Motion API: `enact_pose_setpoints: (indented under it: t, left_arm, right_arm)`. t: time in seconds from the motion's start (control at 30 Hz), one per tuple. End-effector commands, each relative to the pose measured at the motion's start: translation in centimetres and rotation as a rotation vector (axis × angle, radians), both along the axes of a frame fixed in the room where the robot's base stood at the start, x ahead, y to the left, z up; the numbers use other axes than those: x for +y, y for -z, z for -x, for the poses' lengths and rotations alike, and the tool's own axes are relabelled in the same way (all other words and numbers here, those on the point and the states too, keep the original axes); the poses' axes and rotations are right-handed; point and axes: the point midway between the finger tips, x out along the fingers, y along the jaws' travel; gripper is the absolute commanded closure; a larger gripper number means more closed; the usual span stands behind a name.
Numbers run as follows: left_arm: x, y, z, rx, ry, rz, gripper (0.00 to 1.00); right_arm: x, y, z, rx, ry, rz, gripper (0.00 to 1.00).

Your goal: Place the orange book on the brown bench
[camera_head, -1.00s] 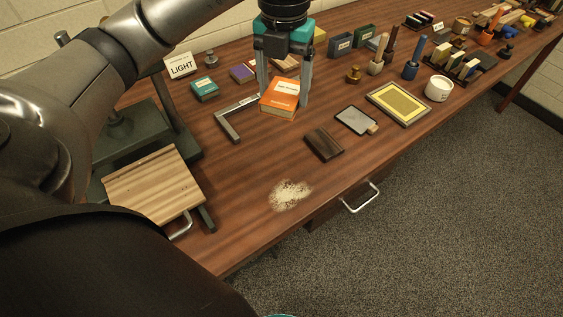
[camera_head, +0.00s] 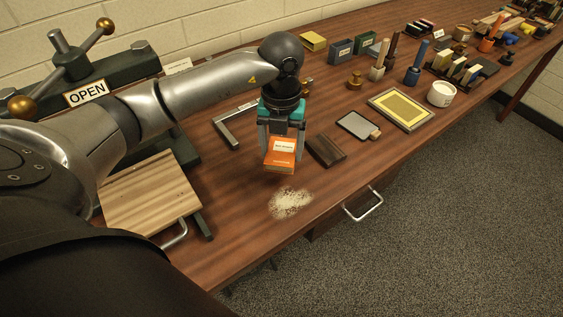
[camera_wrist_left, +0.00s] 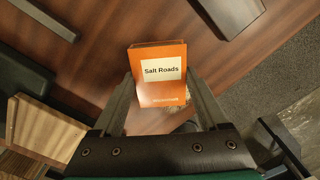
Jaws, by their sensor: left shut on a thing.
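The orange book (camera_head: 281,165) has a white label reading "Salt Roads" in the left wrist view (camera_wrist_left: 162,92). My left gripper (camera_head: 282,147) is shut on it, one finger on each side. The book is over the front half of the brown bench (camera_head: 235,185), just behind a pale powder patch (camera_head: 291,203). It seems to be held above the top, but the gap is hard to judge. My right gripper is not in view.
A dark brown block (camera_head: 326,151) lies just right of the book. A metal square (camera_head: 229,132) lies behind left. A press with an OPEN sign (camera_head: 86,93) and striped wooden board (camera_head: 150,195) stands left. A framed yellow screen (camera_head: 401,108) lies to the right.

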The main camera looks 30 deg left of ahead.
Motion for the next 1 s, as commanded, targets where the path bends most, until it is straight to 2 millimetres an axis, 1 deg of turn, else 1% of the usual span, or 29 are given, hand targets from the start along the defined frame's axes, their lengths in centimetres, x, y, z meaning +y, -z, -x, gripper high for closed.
enact_pose_setpoints:
  t: [0.17,0.3,0.4,0.63,0.77,0.8,0.97,1.0]
  left_arm:
    - [0.0,1.4,0.0,0.001,0.001,0.0,0.81]
    - [-0.1,3.7,0.1,0.003,0.0,0.0,0.81]
    - [0.0,4.6,0.0,0.001,0.001,0.0,0.81]
    - [0.0,4.5,0.0,-0.001,0.001,0.0,0.81]
    - [0.0,4.9,0.0,-0.001,0.001,0.0,0.81]
    - [0.0,4.9,0.0,-0.001,0.001,0.0,0.2]
    - [0.0,4.8,0.0,-0.001,0.001,0.0,0.02]
    - [0.0,4.8,0.0,-0.001,0.001,0.0,0.0]
  right_arm:
    - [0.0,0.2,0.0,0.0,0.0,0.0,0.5]
    - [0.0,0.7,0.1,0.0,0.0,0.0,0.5]
    - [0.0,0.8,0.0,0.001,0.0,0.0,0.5]
    - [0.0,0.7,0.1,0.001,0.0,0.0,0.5]
    - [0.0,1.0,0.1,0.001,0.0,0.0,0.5]
    - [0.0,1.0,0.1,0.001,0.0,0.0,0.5]
    - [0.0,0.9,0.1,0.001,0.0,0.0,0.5]
    - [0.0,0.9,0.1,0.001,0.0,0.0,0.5]
